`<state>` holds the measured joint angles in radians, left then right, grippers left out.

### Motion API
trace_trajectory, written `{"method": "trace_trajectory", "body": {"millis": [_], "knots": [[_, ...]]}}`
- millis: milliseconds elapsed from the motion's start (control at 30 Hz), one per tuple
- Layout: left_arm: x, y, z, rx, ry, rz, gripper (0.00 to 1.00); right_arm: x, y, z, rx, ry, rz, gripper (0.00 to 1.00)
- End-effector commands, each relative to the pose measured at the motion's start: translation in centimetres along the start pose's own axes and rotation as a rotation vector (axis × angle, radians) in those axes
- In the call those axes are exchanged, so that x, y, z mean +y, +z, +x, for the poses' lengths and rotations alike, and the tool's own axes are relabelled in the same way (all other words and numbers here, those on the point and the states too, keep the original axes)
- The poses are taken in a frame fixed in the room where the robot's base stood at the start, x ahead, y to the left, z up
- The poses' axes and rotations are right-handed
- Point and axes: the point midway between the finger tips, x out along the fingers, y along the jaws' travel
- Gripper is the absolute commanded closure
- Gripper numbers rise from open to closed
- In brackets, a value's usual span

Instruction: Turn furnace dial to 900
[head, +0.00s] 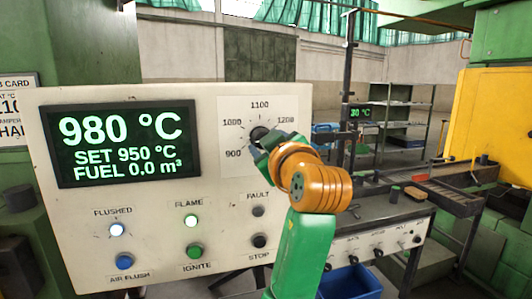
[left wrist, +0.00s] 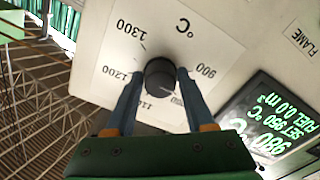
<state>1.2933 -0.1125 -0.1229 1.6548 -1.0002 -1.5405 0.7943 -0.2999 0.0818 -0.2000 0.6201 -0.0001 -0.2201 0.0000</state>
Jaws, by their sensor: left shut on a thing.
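The furnace dial (head: 258,133) is a dark round knob on a white scale plate (head: 232,108) with temperature marks; 900, 1000, 1100 and 1200 show in the head view. My left gripper (head: 266,143) is at the dial. In the left wrist view its two blue fingers (left wrist: 162,76) are shut on the sides of the dial (left wrist: 158,73). Part of the scale is hidden by the gripper, and the dial's pointer is hard to make out. The display (head: 120,143) reads 980 °C, SET 950 °C, FUEL 0.0 m³. My right gripper is out of view.
Below the display are the bright FLUSHED lamp (head: 117,230), bright FLAME lamp (head: 191,220), blue AIR FLUSH button (head: 124,262), green IGNITE button (head: 194,251) and dark STOP button (head: 260,241). A workbench (head: 375,232) and blue bin (head: 350,283) stand to the right.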

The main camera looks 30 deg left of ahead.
Motion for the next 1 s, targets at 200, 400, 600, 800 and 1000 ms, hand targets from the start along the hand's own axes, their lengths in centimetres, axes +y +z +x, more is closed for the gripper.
{"method": "trace_trajectory", "body": {"millis": [200, 400, 600, 800, 1000], "knots": [[0.07, 0.0, -0.06, 0.001, 0.003, -0.186, 1.0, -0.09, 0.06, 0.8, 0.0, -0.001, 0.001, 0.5], [0.11, -0.08, -0.03, 0.002, 0.002, -0.323, 1.0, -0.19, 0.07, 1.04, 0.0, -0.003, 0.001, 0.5], [0.12, -0.1, -0.02, 0.002, 0.001, -0.414, 1.0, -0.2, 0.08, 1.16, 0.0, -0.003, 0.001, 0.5], [0.15, -0.13, -0.03, 0.002, 0.002, -0.464, 1.0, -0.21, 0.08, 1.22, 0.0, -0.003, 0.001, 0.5], [0.15, -0.14, -0.02, 0.002, 0.001, -0.478, 1.0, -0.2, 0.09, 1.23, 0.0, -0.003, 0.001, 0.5]]}}
